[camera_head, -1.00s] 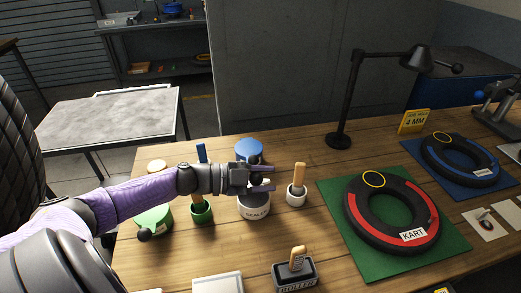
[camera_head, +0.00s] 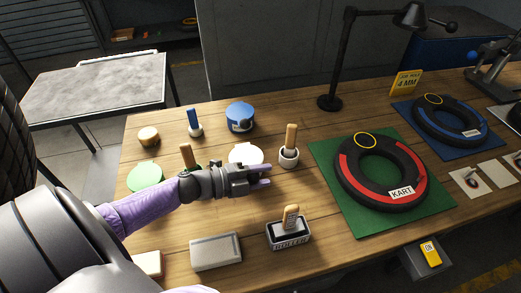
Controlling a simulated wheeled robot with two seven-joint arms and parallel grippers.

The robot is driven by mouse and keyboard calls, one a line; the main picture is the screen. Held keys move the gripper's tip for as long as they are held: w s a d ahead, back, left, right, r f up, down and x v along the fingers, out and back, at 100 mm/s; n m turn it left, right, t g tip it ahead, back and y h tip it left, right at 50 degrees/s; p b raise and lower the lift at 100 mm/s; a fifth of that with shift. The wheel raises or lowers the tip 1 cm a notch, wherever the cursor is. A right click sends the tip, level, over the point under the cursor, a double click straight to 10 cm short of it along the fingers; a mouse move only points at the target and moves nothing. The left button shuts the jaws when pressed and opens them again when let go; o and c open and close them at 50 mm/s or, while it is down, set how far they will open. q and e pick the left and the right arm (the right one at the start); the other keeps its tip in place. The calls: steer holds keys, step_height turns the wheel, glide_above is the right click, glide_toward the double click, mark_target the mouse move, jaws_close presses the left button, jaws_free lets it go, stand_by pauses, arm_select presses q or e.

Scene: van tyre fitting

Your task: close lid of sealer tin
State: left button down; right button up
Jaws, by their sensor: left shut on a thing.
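The white sealer tin (camera_head: 246,153) stands near the middle of the wooden table. Its pale round top shows just behind my left gripper, which hides its front and label. My left gripper (camera_head: 264,176) reaches in from the left, with its fingers pointing right along the near side of the tin. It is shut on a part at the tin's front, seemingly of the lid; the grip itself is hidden. I cannot tell whether the lid sits fully flat. My right gripper is not in view.
A wooden-handled brush in a white cup (camera_head: 289,154) stands close right of the tin. A blue tin (camera_head: 240,117) is behind it, and a green-lidded tin (camera_head: 145,177) is left. A tyre (camera_head: 382,173) lies right.

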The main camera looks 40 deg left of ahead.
arm_select(q)
steer(key=shift+f, duration=0.25)
steer(key=shift+c, duration=1)
jaws_free()
